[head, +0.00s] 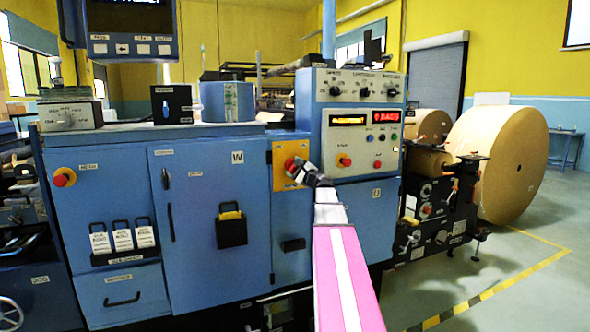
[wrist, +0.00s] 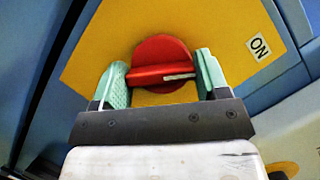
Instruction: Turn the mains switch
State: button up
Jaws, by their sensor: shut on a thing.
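The mains switch (wrist: 160,52) is a red round knob with a raised bar handle, on a yellow plate (wrist: 108,42). In the wrist view the bar lies across the picture, with a pale mark on its right half. An ON label (wrist: 259,47) is on the plate to the right. My gripper (wrist: 162,76) is shut on the bar, with one pale green finger at each end. In the head view the switch (head: 290,163) is partly hidden behind my gripper (head: 303,171). The plate (head: 281,180) is on the blue cabinet front.
A control panel (head: 362,128) with dials and displays stands right of the switch. A blue cabinet door (head: 200,235) with a black holder (head: 231,230) is to the left. A red button (head: 64,177) is at the far left. Large kraft rolls (head: 512,160) stand at the right.

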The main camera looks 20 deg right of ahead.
jog(key=shift+m+t+h, duration=0.3)
jog(key=shift+m, duration=0.7)
jog(key=o, duration=0.9)
jog(key=shift+o, duration=0.2)
jog(key=v, duration=1)
jog(key=shift+s+f, duration=0.2)
jog(key=shift+s, duration=0.15)
jog(key=shift+d, duration=0.15)
